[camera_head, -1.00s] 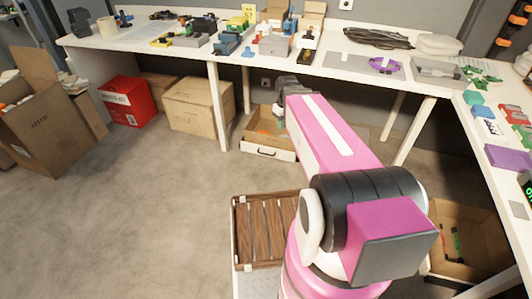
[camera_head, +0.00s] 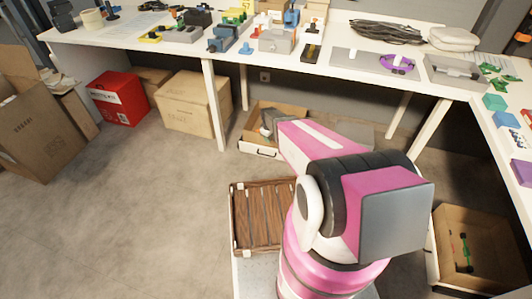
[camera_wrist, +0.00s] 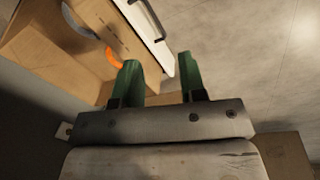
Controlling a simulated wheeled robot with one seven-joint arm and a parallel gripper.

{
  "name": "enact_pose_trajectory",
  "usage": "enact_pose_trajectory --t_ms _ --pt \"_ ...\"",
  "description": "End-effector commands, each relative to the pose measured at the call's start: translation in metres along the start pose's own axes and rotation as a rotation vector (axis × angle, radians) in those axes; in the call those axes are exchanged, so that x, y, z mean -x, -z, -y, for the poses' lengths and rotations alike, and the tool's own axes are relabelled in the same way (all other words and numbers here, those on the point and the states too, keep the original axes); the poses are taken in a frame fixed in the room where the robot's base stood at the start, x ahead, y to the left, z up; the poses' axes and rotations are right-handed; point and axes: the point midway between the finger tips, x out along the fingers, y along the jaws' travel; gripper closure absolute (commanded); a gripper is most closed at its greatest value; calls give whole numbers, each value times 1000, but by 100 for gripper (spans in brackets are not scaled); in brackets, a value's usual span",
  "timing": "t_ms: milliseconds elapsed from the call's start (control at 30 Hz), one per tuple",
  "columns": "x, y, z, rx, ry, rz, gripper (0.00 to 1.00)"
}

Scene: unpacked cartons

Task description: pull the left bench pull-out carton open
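The left pull-out carton stands on the floor under the bench, with a white front panel (camera_head: 258,150) and a dark bar handle. In the wrist view its white front (camera_wrist: 138,35) and black handle (camera_wrist: 154,22) are at the top, with the open carton to the left. An orange curved thing (camera_wrist: 114,58) and a grey one lie inside. My gripper (camera_wrist: 160,62) has two green fingers, apart, with nothing between them. The handle is beyond the fingertips, not between them. In the head view my arm covers the carton's right part and the fingers cannot be made out.
The white bench (camera_head: 300,62) runs above, with legs (camera_head: 214,105) on either side of the carton. A closed carton (camera_head: 193,103) and red box (camera_head: 119,98) stand left. Another open carton (camera_head: 447,262) is at right. A slatted wooden crate (camera_head: 258,218) is in front.

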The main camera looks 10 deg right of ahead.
Motion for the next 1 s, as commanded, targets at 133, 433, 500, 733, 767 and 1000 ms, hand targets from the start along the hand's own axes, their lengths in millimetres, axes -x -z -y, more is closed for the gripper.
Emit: enact_pose_trajectory --t_ms 133,433,500,733,767,1000 --pt "-74 32 -16 172 -23 -8 62" --pt "-128 48 -19 330 -47 -16 62" --pt "-131 48 -19 335 -47 -16 62" --pt "-151 49 -21 332 -46 -15 62" --pt "-155 49 -21 332 -46 -15 62" --pt "-198 51 -23 331 -45 -15 62"
